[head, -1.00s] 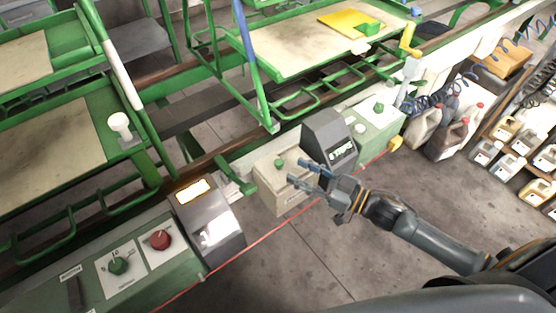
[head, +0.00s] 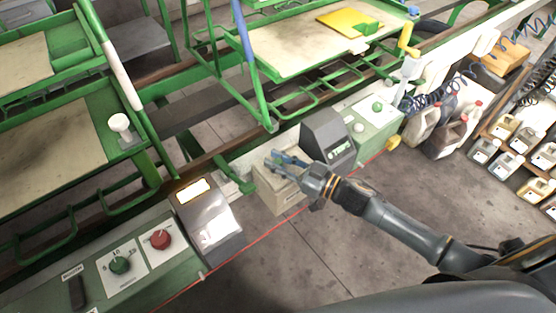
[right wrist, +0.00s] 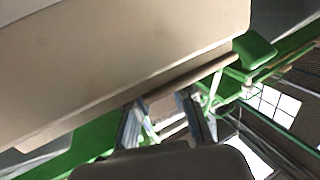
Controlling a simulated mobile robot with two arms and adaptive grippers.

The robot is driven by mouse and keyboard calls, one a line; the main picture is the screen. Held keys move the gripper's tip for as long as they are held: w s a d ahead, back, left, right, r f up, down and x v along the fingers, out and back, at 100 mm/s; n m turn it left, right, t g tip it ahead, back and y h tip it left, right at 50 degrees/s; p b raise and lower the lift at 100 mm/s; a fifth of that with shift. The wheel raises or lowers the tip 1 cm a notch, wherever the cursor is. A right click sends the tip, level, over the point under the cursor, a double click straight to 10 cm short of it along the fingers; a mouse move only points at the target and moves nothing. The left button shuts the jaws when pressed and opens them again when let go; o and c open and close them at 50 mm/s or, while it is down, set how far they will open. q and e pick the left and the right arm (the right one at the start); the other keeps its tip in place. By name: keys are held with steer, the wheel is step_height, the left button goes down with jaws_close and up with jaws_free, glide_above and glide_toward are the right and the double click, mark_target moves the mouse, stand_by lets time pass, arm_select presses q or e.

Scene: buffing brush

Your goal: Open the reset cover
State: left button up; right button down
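A beige box (head: 284,199) stands on the machine rail between two grey display units. It also shows large and close in the right wrist view (right wrist: 120,55), with a thin brownish lip along its lower edge. I cannot clearly tell the reset cover apart from the box. My right gripper (head: 273,161) is over the box's top, fingers pointing left, and hides the green button area. In the right wrist view its fingers (right wrist: 168,118) are apart, with nothing clearly held between them. Whether they touch the box cannot be told. My left gripper is not in view.
A grey display unit (head: 327,142) stands close right of the gripper, another (head: 208,215) to the left. A green lever (head: 240,181) sits just left of the box. A green panel (head: 372,118) is farther right. Open floor (head: 310,245) lies in front.

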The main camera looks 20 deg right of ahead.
mark_target(295, 152)
steer(key=shift+w+d+f, duration=0.1)
steer(key=shift+w+d, duration=0.25)
steer(key=shift+d, duration=0.5)
steer(key=shift+w+d+r, duration=0.1)
steer(key=shift+w+d, duration=0.2)
steer(key=shift+d, duration=0.55)
steer(key=shift+w+d+f, duration=0.1)
steer(key=shift+w+d, duration=0.25)
steer(key=shift+d, duration=0.5)
steer(key=shift+a, duration=0.1)
steer(key=c, duration=1.2)
jaws_free()
steer(key=shift+s, duration=0.15)
steer(key=v, duration=1.2)
